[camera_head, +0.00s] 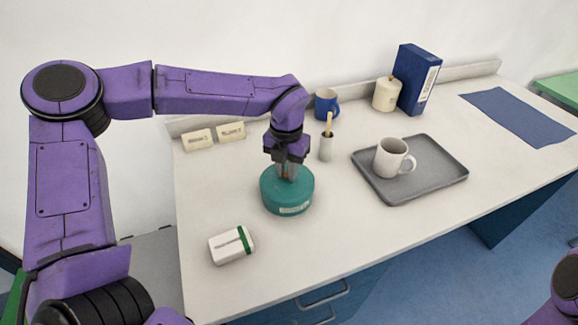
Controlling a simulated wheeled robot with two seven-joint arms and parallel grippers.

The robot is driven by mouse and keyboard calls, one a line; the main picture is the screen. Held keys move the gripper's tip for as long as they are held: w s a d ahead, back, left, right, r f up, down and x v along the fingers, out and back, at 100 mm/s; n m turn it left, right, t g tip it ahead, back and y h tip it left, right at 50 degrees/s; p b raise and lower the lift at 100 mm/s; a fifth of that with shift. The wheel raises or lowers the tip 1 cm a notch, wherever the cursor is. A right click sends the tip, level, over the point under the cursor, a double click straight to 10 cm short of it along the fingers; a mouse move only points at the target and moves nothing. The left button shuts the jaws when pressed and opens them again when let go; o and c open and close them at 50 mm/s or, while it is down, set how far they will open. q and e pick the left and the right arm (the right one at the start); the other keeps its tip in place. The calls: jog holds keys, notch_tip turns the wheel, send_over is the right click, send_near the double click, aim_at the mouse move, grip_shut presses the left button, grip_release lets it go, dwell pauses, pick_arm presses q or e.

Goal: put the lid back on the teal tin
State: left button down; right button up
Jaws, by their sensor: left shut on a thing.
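The teal tin (287,203) stands upright on the white desk, left of the middle, with a pale label low on its front. A teal round lid (273,180) shows at its top. I cannot tell whether it rests fully on the rim or sits slightly above it. My left gripper (288,172) points straight down over the middle of the lid and is shut on it, apparently by a knob that the fingers hide. My right gripper is out of view; only a purple part of my right arm shows at the bottom right.
A white-and-green box (231,245) lies in front-left of the tin. A cup with a brush (326,147) stands close behind-right. A grey tray (428,180) holds a white mug (391,158). A blue mug (325,103), cream canister (385,95) and blue binder (416,80) stand behind.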

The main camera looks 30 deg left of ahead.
pick_arm(q)
jog(key=shift+s+r, duration=0.45)
jog(key=shift+s, duration=0.3)
jog(key=shift+w+f, duration=0.35)
jog(key=shift+w, duration=0.25)
jog(key=shift+s+r, duration=0.35)
jog(key=shift+s, duration=0.3)
jog(key=shift+w+f, duration=0.15)
jog(key=shift+w, duration=0.1)
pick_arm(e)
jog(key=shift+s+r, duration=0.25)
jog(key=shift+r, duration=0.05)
pick_arm(q)
jog(key=shift+s, duration=0.1)
jog(key=shift+p, duration=0.3)
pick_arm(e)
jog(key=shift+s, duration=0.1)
pick_arm(q)
jog(key=shift+w+f, duration=0.2)
jog(key=shift+w, duration=0.3)
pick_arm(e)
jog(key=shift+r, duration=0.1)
pick_arm(q)
jog(key=shift+w+f, duration=0.1)
jog(key=shift+f, duration=0.1)
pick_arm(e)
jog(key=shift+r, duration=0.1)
